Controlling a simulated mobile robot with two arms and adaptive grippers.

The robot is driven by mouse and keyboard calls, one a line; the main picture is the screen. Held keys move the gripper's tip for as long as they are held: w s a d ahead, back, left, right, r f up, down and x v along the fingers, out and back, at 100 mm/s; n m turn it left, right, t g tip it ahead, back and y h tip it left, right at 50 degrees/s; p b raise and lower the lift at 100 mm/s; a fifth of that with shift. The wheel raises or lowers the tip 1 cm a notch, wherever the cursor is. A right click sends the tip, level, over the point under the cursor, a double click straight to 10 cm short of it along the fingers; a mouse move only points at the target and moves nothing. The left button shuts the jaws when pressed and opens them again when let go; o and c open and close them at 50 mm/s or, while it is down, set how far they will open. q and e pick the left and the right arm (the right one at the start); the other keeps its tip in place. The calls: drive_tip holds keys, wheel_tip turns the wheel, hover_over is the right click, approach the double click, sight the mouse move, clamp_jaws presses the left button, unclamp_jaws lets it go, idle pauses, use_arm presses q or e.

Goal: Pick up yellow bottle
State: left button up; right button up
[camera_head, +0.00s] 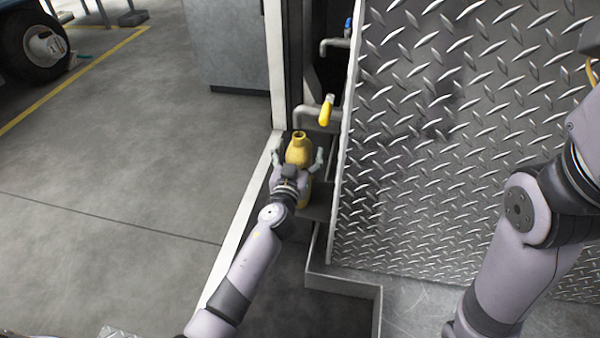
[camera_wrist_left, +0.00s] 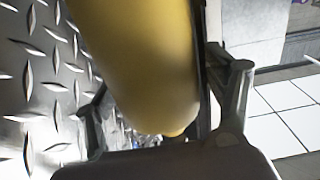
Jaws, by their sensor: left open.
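The yellow bottle (camera_head: 299,150) stands upright in the narrow bay beside the diamond-plate panel, its neck pointing up. In the left wrist view the yellow bottle (camera_wrist_left: 145,60) fills the middle, between the two fingers. My left gripper (camera_head: 298,158) is open, with one finger on each side of the bottle. In the left wrist view my left gripper (camera_wrist_left: 165,105) has its fingers spread around the bottle; I cannot tell whether they touch it. The bottle's lower part is partly hidden by my gripper in the head view. My right gripper is out of view; only my right arm shows.
A tap with a yellow handle (camera_head: 326,110) sits just behind the bottle, and a blue-handled tap (camera_head: 347,30) is farther back. The diamond-plate panel (camera_head: 440,130) closes the right side. A white post edge (camera_head: 235,240) runs along the left. Open grey floor (camera_head: 120,180) lies left.

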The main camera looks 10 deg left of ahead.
use_arm(q)
clamp_jaws()
drive_tip(key=shift+r, duration=0.15)
idle(1.1)
